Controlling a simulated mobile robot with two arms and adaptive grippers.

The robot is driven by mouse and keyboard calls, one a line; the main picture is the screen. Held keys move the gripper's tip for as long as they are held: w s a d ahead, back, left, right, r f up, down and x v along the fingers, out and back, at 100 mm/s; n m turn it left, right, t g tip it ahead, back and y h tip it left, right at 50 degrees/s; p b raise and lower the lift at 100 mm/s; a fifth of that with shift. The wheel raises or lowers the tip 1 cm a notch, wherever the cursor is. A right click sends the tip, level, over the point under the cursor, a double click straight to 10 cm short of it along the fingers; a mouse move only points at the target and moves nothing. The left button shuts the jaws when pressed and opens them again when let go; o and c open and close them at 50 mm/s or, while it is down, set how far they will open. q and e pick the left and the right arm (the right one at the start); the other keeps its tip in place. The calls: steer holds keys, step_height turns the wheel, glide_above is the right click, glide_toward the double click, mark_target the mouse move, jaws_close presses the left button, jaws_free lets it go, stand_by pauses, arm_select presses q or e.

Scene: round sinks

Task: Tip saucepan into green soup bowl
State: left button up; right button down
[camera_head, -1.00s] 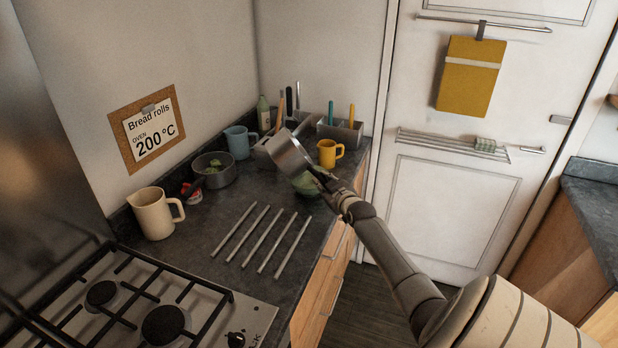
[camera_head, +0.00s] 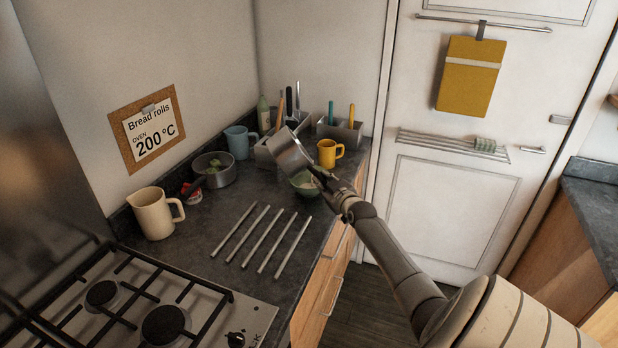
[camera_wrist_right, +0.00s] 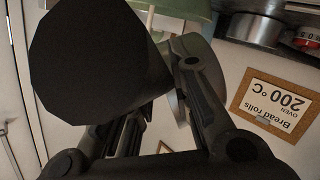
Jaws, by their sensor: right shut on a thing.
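My right gripper (camera_head: 325,184) is shut on the handle of a steel saucepan (camera_head: 286,153). The saucepan is held in the air, strongly tilted, above the green soup bowl (camera_head: 304,185). The bowl stands upright on the dark worktop near its right edge, partly hidden by the saucepan and gripper. The saucepan's inside is hidden. In the right wrist view the dark handle (camera_wrist_right: 95,60) fills the space by the fingers, and part of the green bowl (camera_wrist_right: 185,8) shows at the top. My left gripper is out of view.
A yellow mug (camera_head: 328,153) and grey utensil holders (camera_head: 340,131) stand behind the bowl. A blue mug (camera_head: 238,143), a pot with green contents (camera_head: 214,171) and a cream jug (camera_head: 154,213) stand left. Metal bars (camera_head: 262,236) lie in front, beside the gas hob (camera_head: 150,300).

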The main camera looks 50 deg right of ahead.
steer(key=shift+d+r+m+t, duration=0.1)
steer(key=shift+r+m+t, duration=0.2)
steer(key=shift+m, duration=0.7)
stand_by(4.2)
steer(key=shift+w+m+y, duration=0.15)
steer(key=shift+m+y, duration=0.15)
steer(key=shift+m, duration=0.3)
stand_by(1.5)
